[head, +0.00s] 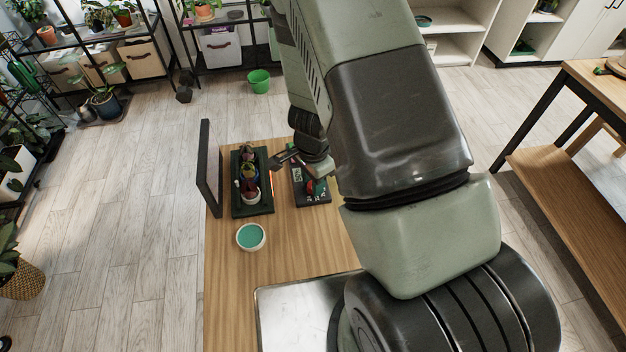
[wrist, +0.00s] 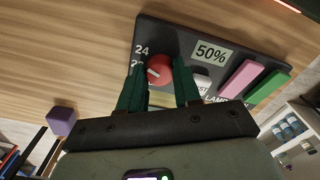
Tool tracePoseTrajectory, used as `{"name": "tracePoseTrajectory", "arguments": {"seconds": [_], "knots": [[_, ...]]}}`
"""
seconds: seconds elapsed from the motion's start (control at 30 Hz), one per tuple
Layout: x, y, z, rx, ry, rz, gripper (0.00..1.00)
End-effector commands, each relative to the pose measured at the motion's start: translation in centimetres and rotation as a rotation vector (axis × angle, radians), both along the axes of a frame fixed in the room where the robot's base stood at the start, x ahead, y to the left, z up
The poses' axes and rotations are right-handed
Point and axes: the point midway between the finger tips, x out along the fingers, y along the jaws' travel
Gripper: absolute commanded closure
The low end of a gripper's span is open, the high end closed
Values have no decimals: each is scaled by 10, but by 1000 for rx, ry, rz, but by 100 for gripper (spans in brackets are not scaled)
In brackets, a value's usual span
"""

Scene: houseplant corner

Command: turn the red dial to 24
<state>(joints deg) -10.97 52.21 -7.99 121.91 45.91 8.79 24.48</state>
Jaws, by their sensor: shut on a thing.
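The red dial (wrist: 159,70) sits near the left end of a dark control panel (wrist: 172,34) in the wrist view. A printed "24" stands to its upper left, and another number just below that is partly hidden by a finger. A pale mark on the dial lies on its left side, toward the printed numbers; its exact reading is unclear. My gripper (wrist: 159,80) has its two green fingers on either side of the dial and is shut on it. In the head view the panel (head: 300,190) lies on the wooden table, partly hidden by my arm.
The panel also bears a "50%" label (wrist: 211,52), a white key (wrist: 201,82), a pink key (wrist: 239,78) and a green key (wrist: 267,87). A purple block (wrist: 62,121) shows at lower left. A dark tray (head: 237,209) with small pots and a teal-filled bowl (head: 250,237) stand left of the panel.

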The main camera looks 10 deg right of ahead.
Motion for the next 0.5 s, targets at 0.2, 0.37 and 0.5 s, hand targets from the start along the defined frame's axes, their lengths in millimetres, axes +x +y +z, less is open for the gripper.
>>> {"name": "tracePoseTrajectory", "arguments": {"seconds": [0.2,0.37,0.5], "knots": [[0,0,1,0,0,-117,98],[0,0,1,1,0,-165,98],[0,0,1,1,0,-187,98]]}}
